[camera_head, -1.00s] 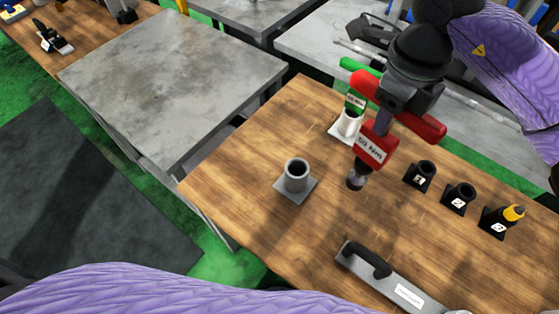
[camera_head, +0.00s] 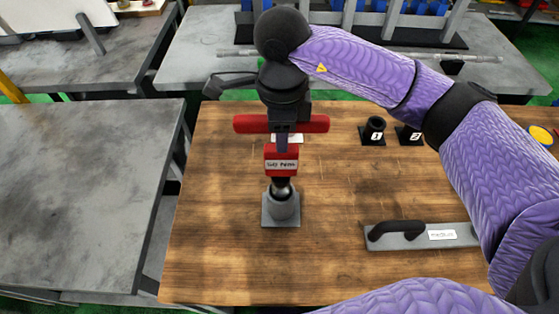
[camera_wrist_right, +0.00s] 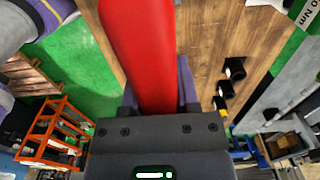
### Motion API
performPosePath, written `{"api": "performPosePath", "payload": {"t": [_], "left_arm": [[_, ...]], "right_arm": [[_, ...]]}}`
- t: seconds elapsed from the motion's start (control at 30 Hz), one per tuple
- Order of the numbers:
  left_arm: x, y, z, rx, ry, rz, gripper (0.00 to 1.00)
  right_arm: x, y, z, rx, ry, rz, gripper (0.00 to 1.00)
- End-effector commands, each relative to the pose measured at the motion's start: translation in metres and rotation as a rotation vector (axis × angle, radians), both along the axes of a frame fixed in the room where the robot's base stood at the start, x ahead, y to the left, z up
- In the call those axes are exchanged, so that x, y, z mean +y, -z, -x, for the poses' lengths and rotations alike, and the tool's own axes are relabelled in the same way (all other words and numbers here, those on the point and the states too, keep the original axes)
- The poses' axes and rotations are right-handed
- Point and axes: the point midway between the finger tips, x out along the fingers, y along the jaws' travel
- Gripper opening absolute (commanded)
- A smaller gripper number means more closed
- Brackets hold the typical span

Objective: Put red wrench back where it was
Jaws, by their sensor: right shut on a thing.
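The red wrench (camera_head: 282,158) has a T-shaped handle and a white label on its body. My right gripper (camera_head: 282,130) is shut on its handle and holds it upright, head down. The red handle (camera_wrist_right: 145,55) also shows between the fingers in the right wrist view. The grey cylindrical holder (camera_head: 281,212) on a square base stands on the wooden table, directly below the wrench in the head view. The wrench's dark lower end overlaps the holder's mouth; I cannot tell how deep it is. My left gripper is not in view.
Black holders marked 1 (camera_head: 373,133) and 2 (camera_head: 407,136) stand right of the wrench. A grey block with a black handle (camera_head: 420,236) lies at the front right. The wooden table (camera_head: 215,255) is clear at left.

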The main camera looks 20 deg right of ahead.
Motion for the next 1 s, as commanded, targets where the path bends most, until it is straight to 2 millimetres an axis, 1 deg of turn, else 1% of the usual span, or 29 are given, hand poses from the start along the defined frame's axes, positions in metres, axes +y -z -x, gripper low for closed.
{"api": "performPosePath", "payload": {"t": [0.03, 0.1, 0.33, 0.5, 0.7, 0.83, 0.87, 0.9, 0.97, 1.0], "left_arm": [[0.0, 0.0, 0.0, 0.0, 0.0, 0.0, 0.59], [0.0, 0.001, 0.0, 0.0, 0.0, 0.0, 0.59], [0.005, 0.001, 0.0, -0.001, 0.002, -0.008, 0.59], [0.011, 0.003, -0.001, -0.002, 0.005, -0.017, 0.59], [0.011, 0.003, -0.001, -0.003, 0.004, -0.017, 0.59], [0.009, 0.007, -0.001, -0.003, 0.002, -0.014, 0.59], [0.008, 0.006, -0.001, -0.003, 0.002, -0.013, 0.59], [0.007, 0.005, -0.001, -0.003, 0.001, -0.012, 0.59], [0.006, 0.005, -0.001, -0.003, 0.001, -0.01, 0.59], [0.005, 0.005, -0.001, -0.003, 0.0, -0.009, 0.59]], "right_arm": [[0.0, 0.009, 0.0, 0.003, 0.001, -0.001, 0.0], [0.0, 0.019, 0.0, 0.002, 0.001, -0.001, 0.0], [0.0, 0.039, 0.0, 0.0, 0.001, 0.0, 0.0], [0.0, 0.069, 0.0, 0.002, 0.003, 0.0, 0.0], [0.0, 0.07, -0.001, -0.002, 0.001, 0.0, 0.0], [0.0, 0.074, -0.001, -0.002, 0.002, 0.0, 0.0], [0.0, 0.074, 0.0, -0.001, 0.002, 0.0, 0.44], [0.0, 0.073, 0.0, -0.001, 0.002, 0.0, 0.52], [0.0, 0.073, 0.0, -0.001, 0.002, 0.0, 0.65], [0.0, 0.073, 0.0, -0.001, 0.002, 0.0, 0.73]]}}
